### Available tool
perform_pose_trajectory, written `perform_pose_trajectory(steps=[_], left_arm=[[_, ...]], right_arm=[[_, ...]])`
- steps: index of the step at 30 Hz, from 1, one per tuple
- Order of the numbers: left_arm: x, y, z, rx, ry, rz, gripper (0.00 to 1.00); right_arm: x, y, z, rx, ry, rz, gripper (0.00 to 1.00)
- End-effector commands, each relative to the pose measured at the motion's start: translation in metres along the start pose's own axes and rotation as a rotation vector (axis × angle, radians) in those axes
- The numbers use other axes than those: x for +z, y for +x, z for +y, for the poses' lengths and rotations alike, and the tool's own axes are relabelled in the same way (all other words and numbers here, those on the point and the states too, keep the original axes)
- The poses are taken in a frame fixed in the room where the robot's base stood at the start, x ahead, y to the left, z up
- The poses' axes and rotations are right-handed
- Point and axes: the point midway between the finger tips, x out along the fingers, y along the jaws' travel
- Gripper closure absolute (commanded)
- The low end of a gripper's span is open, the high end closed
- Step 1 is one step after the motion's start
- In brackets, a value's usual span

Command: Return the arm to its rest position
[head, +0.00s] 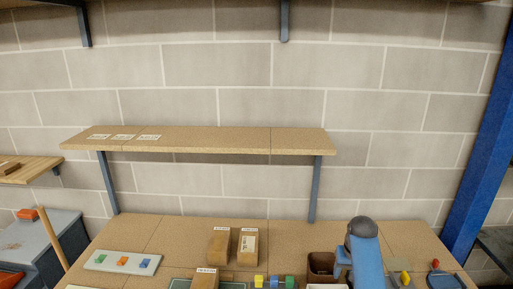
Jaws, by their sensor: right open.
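My right arm shows at the lower right of the head view as a blue link with a dark rounded joint on top, standing over the bench. The right gripper (343,266) shows only in small part, low beside the blue link, near a brown open box (320,264). It is open, and I see nothing held in it. Its fingertips are hard to make out. My left gripper is not in view.
The wooden bench (170,232) carries a pale tray (100,266) with small coloured blocks, several brown cartons (247,245), and yellow, blue and green blocks (274,282). A raised shelf (230,140) spans behind. A blue post (482,150) stands right.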

Motion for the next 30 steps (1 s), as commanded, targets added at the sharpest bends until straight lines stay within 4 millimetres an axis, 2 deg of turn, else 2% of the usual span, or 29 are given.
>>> perform_pose_trajectory(steps=[8, 12, 16, 20, 23, 26, 30], left_arm=[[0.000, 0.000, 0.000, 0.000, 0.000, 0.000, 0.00], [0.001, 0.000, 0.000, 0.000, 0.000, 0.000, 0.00], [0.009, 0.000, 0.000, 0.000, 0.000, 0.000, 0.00], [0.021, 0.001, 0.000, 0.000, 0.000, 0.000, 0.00], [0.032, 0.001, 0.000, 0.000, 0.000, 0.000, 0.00], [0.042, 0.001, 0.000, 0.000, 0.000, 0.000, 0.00], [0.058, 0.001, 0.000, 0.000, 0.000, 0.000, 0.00]], right_arm=[[-0.053, -0.023, -0.001, -0.002, -0.001, 0.283, 0.44], [-0.076, -0.033, -0.001, -0.004, -0.003, 0.484, 0.44], [-0.083, -0.033, -0.004, -0.007, -0.007, 0.721, 0.44], [-0.068, -0.027, -0.009, -0.014, -0.014, 0.953, 0.44], [-0.041, -0.021, -0.013, -0.020, -0.020, 1.114, 0.44], [-0.006, -0.018, -0.017, -0.028, -0.026, 1.248, 0.44], [0.050, -0.013, -0.021, -0.039, -0.033, 1.400, 0.44]])
